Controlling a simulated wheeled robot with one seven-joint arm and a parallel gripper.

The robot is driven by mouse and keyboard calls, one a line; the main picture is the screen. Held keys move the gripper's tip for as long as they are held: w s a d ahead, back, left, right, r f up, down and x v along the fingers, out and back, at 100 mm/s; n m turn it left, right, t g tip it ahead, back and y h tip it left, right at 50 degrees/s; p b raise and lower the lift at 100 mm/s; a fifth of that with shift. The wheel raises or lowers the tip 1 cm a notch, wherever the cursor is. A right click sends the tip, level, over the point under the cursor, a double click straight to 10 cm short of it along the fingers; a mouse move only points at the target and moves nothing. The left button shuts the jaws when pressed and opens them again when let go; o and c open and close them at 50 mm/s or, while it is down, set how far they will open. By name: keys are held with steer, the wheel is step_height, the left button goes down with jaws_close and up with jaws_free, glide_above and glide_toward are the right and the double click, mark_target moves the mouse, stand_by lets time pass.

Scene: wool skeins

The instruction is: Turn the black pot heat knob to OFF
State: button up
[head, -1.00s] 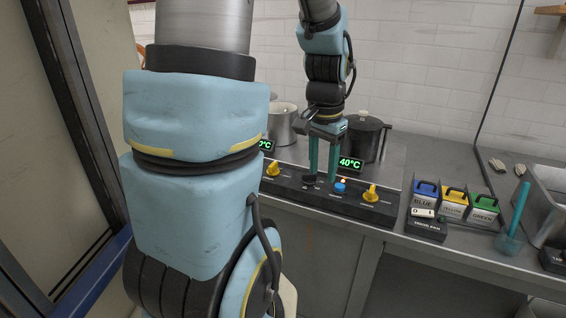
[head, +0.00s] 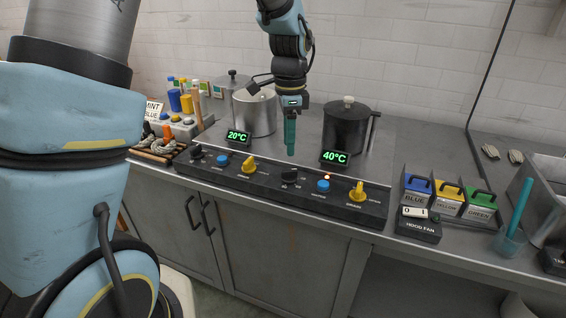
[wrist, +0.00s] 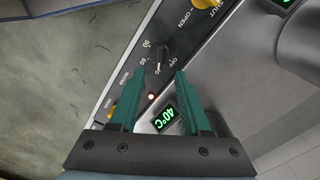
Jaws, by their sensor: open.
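The black pot (head: 345,130) stands on the steel counter, with a green 40°C display (head: 335,157) in front. Its black heat knob (head: 289,176) is on the dark control panel, left of a blue knob (head: 323,186). In the wrist view, the heat knob (wrist: 161,57) sits beyond the fingertips, amid OFF, 60 and 90 marks; its pointer appears to be toward the 40 mark, not OFF. My gripper (head: 290,153) is open and empty, above and behind the knob and apart from it. Its two teal fingers (wrist: 160,73) are spread in the wrist view.
A steel pot (head: 254,114) with a 20°C display (head: 238,137) stands to the left. Yellow knobs (head: 359,191) share the panel (head: 270,188). A hood fan switch box (head: 418,226) and coloured boxes (head: 448,200) stand right. Bottles and tools crowd the far left.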

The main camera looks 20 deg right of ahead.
mark_target(289, 170)
step_height(289, 170, down, 8)
steer(key=shift+r+p, duration=0.2)
steer(key=shift+p, duration=0.4)
jaws_close()
